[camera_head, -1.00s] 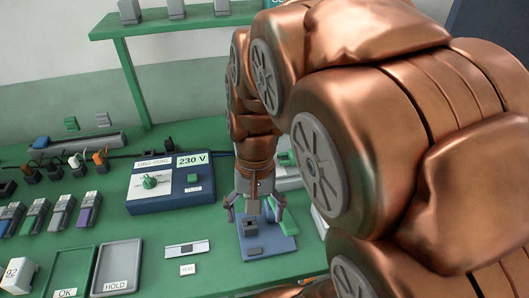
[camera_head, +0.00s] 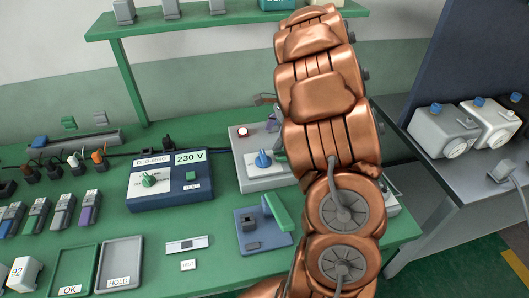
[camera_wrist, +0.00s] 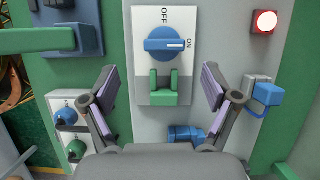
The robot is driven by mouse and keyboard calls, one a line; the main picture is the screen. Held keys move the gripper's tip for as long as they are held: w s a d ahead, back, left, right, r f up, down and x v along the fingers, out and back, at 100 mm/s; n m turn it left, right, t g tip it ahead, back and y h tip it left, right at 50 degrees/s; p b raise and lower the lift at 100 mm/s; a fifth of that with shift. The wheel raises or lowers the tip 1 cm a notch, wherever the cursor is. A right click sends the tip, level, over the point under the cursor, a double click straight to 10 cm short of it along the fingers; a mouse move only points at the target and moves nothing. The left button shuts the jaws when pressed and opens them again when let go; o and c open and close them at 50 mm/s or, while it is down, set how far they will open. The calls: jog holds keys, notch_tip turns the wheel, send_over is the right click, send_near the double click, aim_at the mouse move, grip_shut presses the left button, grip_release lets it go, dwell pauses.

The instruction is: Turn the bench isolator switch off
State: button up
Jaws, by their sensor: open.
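The bench isolator switch is a blue rotary knob (camera_wrist: 172,44) on a white plate marked OFF and ON. Its white pointer line faces the ON mark. In the head view the blue knob (camera_head: 263,160) sits on a grey box (camera_head: 254,183) left of my arm. In the wrist view my gripper (camera_wrist: 164,84) is open and empty, its two fingers spread below the knob in the picture and apart from it.
A red lamp (camera_wrist: 264,22) is lit near the knob. A green bracket (camera_wrist: 164,84) is just below it in the wrist view. A blue fixture with a green lever (camera_head: 277,211) stands in front of the box. A blue 230 V tester (camera_head: 168,188) stands left.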

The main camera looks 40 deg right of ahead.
aim_at(264, 154)
jog(key=shift+w+d+p+x, duration=0.15)
jog(key=shift+p+x, duration=0.4)
jog(key=shift+x, duration=1.45)
jog(key=shift+w+d+p+x, duration=0.15)
jog(key=shift+p+x, duration=0.35)
jog(key=shift+x, duration=1.5)
jog(key=shift+s, duration=0.1)
jog(key=c, duration=1.1)
jog(key=shift+c, duration=0.2)
